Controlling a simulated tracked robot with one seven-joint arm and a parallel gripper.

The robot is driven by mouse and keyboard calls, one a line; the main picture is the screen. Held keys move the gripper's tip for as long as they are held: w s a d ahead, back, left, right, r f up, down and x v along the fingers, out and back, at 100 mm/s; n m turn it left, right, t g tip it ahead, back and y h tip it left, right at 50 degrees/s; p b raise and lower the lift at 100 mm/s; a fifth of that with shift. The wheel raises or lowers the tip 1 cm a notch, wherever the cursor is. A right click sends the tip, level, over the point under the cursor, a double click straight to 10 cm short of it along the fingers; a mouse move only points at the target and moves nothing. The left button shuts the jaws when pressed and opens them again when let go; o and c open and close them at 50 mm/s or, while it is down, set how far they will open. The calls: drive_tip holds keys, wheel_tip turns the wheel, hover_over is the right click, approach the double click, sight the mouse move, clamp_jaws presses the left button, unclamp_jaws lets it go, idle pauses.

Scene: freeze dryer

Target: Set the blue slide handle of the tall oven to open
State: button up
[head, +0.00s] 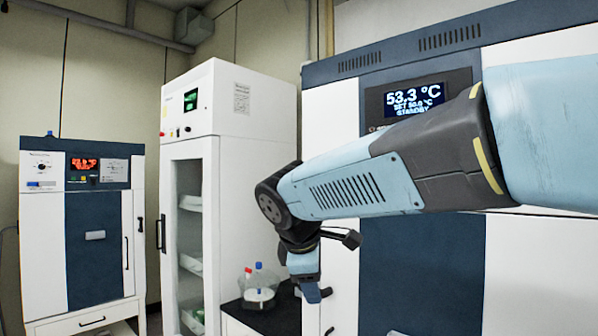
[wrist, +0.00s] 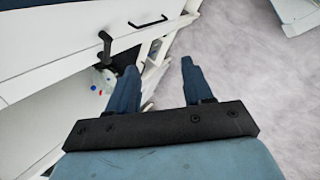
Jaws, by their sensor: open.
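An oven (head: 95,240) with a red display stands at the far left of the head view. A small blue piece (head: 33,184) sits on its white control panel under a dial; I cannot tell whether this is the slide handle or how it is set. A larger oven (head: 420,270) with a 53.3 °C display stands at the right, partly hidden by my arm; no blue slide handle shows on it. My gripper (head: 312,292) points down in front of this oven, far from the blue piece. In the wrist view my gripper (wrist: 160,82) is open and empty.
A tall white glass-door cabinet (head: 230,100) stands between the ovens. Bottles (head: 260,282) stand on a dark counter (head: 278,318) beside it. The wrist view shows a white front with a black bar handle (wrist: 148,22), a black lever (wrist: 105,45), and open grey floor (wrist: 240,75).

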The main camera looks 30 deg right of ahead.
drive_tip(key=w+d+r+n+t+h, duration=0.2)
drive_tip(key=w+r+n+h, duration=1)
drive_tip(key=w+r+n, duration=0.9)
drive_tip(key=shift+m, duration=0.4)
drive_tip(key=x, duration=0.9)
drive_tip(key=w+x, duration=0.1)
drive_tip(key=x, duration=0.4)
drive_tip(key=shift+a+r, duration=0.2)
drive_tip(key=shift+c, duration=0.4)
clamp_jaws()
drive_tip(key=shift+s, duration=0.1)
